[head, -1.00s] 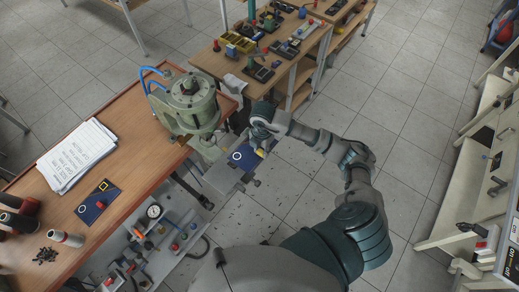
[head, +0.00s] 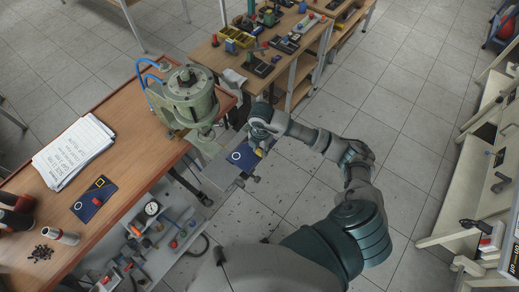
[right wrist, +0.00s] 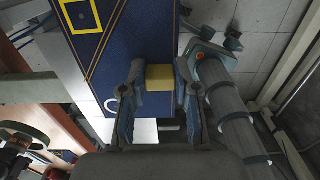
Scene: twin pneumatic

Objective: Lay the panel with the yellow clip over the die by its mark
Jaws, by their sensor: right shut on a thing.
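My right gripper (head: 258,146) is shut on the yellow clip (right wrist: 160,78) of a dark blue panel (head: 242,156). The panel has a white ring and, in the right wrist view (right wrist: 132,40), a yellow square outline and thin yellow lines. It is beside the green press (head: 189,95), at the outer end of a pale metal plate (head: 213,174). I cannot tell whether it touches the plate. No die or die mark can be made out clearly. A second blue panel (head: 93,199), with a red clip, lies on the wooden bench. My left gripper is out of view.
The wooden bench (head: 125,150) also bears paper sheets (head: 74,151) and dark cylinders (head: 16,212). A gauge (head: 152,208) and red-knobbed fittings sit below its edge. Another bench (head: 238,60) with tools stands behind. The floor on the right is open.

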